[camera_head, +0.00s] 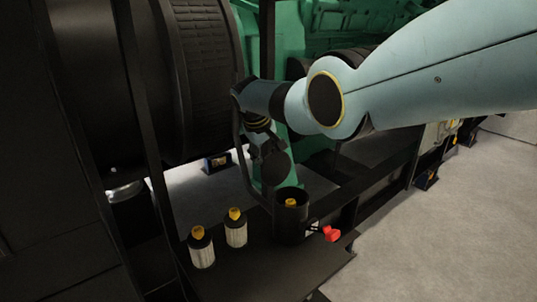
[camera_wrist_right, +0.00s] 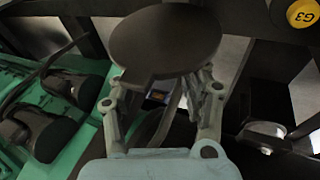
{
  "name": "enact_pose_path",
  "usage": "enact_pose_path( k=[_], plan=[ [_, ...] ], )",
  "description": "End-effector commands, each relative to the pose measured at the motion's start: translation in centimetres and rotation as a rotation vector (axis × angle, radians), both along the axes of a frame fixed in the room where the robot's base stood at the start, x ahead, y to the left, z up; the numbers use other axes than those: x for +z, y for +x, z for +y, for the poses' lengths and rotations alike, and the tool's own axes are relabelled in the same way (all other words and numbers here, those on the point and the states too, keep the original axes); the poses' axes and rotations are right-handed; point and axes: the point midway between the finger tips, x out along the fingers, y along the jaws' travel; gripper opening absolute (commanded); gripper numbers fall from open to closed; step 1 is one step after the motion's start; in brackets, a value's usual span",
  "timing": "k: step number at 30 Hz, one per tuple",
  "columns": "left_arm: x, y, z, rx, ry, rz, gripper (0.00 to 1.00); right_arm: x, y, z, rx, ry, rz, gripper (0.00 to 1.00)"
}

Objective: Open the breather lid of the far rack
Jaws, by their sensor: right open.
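The breather lid, a dark round disc (camera_head: 277,168), stands raised and tilted above a black canister (camera_head: 290,222), whose top is open. A yellow-capped piece (camera_head: 290,202) shows inside the canister. My right gripper (camera_head: 262,143) is just above and behind the disc. In the wrist view the disc (camera_wrist_right: 165,38) covers the ends of my right gripper's fingers (camera_wrist_right: 163,95), which are spread apart. Whether the fingers touch the disc is hidden. My left gripper is not in view.
Two pale filter cartridges (camera_head: 201,250) (camera_head: 236,232) with yellow caps stand left of the canister on the dark shelf (camera_head: 265,275). A red handle (camera_head: 330,233) sits at its right. A black frame post (camera_head: 145,130) crosses the left. A yellow G3 cap (camera_wrist_right: 305,13) shows in the wrist view.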

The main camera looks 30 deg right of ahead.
Motion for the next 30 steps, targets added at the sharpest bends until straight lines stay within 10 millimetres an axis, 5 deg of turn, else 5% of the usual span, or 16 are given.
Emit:
enact_pose_path(
  k=[30],
  plan=[
    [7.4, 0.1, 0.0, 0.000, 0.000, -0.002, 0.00, 7.5, 0.1, 3.1, 0.001, 0.001, 0.001, 0.47]
  ],
)
